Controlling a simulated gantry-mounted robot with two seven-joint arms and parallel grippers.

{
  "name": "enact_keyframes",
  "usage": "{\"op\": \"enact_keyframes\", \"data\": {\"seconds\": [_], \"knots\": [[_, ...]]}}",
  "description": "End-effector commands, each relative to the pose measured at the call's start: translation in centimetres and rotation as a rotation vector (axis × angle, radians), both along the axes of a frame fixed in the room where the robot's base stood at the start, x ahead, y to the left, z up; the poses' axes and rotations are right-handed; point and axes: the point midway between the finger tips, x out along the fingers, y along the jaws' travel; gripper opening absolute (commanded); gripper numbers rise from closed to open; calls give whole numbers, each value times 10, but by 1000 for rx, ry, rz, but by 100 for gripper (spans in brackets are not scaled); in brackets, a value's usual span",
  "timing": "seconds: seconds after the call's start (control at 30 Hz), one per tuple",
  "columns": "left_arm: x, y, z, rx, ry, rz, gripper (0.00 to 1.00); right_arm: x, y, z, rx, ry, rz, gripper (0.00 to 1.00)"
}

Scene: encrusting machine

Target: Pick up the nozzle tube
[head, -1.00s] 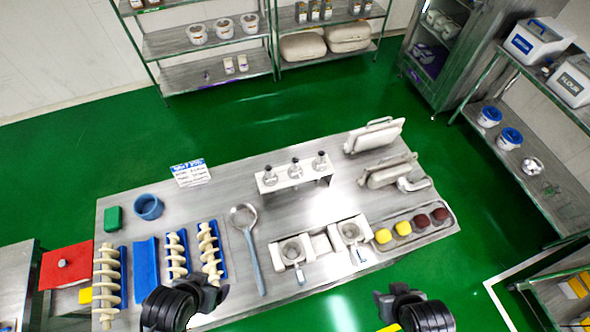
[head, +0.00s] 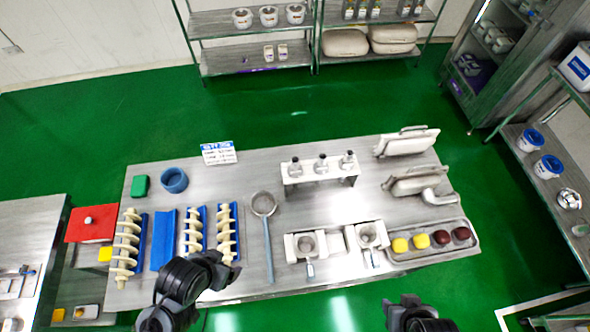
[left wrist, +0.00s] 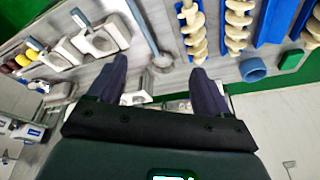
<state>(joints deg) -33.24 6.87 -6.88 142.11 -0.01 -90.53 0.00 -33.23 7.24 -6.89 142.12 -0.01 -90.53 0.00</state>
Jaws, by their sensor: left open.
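No part is labelled as the nozzle tube. In the head view, a bent metal tube (head: 437,197) lies at the right end of the steel table (head: 255,175), beside a pale casing. A white rack (head: 290,182) at the back middle holds three metal nozzle-like pieces (head: 321,164) upright. My left gripper (head: 226,270) is open over the table's front edge, near the auger screws and well left of both. Its two dark fingers are apart and empty in the left wrist view (left wrist: 158,70). My right gripper (head: 403,303) is in front of the table; its jaws are unclear.
Cream augers on blue trays (head: 143,240) and a blue ring (head: 174,180) fill the left side. A long-handled strainer (head: 268,235) lies mid-table. White hopper blocks (head: 335,240) and a tray (head: 400,254) of coloured dough pieces stand front right. Bare steel lies before the rack.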

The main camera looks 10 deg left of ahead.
Motion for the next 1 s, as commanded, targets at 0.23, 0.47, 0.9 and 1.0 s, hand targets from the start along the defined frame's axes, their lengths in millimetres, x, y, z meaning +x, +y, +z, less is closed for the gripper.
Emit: {"op": "enact_keyframes", "data": {"seconds": [0.23,0.47,0.9,1.0], "knots": [[0,0,0,0,0,0,79,0,1,0,5,0,-4,43],[0,0,0,0,0,0,65,0,2,0,9,0,-6,43],[10,-2,3,-16,-52,20,62,0,2,0,9,0,-5,43],[28,-4,9,-44,-151,41,62,0,1,0,7,1,-4,43]]}}
